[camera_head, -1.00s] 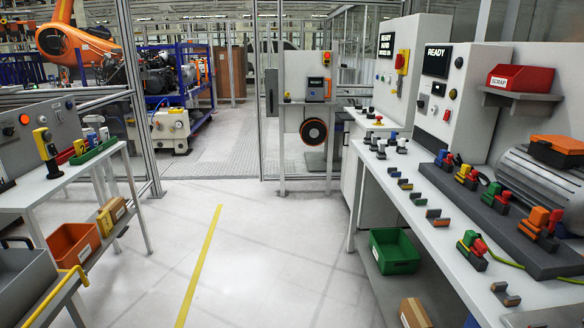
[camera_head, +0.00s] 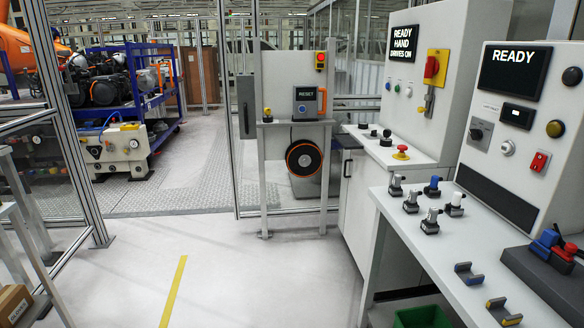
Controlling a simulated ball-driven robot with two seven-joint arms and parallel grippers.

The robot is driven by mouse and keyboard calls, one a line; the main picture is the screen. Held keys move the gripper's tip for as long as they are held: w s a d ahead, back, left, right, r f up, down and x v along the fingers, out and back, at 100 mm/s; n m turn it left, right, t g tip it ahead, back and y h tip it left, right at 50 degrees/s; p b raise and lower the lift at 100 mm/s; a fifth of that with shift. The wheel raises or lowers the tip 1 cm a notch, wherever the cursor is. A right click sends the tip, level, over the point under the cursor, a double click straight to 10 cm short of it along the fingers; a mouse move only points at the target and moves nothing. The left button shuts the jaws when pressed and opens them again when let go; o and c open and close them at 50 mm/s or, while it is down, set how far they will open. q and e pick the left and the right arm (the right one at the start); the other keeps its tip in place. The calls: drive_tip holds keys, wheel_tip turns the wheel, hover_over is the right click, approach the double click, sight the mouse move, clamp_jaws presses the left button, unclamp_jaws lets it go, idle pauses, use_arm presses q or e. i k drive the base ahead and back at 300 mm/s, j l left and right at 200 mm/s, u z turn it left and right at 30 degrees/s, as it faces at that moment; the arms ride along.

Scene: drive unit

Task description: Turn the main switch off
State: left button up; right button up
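A red rotary knob (camera_head: 431,67) on a yellow plate (camera_head: 444,58) looks like the main switch. It is on the front of a light grey control cabinet (camera_head: 403,118) at the right of the middle. Something metallic, perhaps a padlock or hasp, hangs below the knob. The knob's exact position is too small to tell. Neither of my grippers shows in the view.
A nearer panel (camera_head: 540,100) reads "READY"; its bench (camera_head: 425,258) with several small parts stands at the right. A yellow floor line (camera_head: 173,293) crosses the clear floor (camera_head: 250,285). A fence post (camera_head: 70,140) stands left. A green bin (camera_head: 423,317) sits below the bench.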

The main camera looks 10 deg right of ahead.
sight(432, 68)
drive_tip(key=i+z, duration=0.25)
drive_tip(key=i, duration=0.15)
drive_tip(key=i+j+z, duration=0.25)
drive_tip(key=i, duration=0.15)
drive_tip(key=i+j+z, duration=0.25)
drive_tip(key=i, duration=0.15)
drive_tip(key=i+l, duration=0.05)
drive_tip(key=l, duration=0.05)
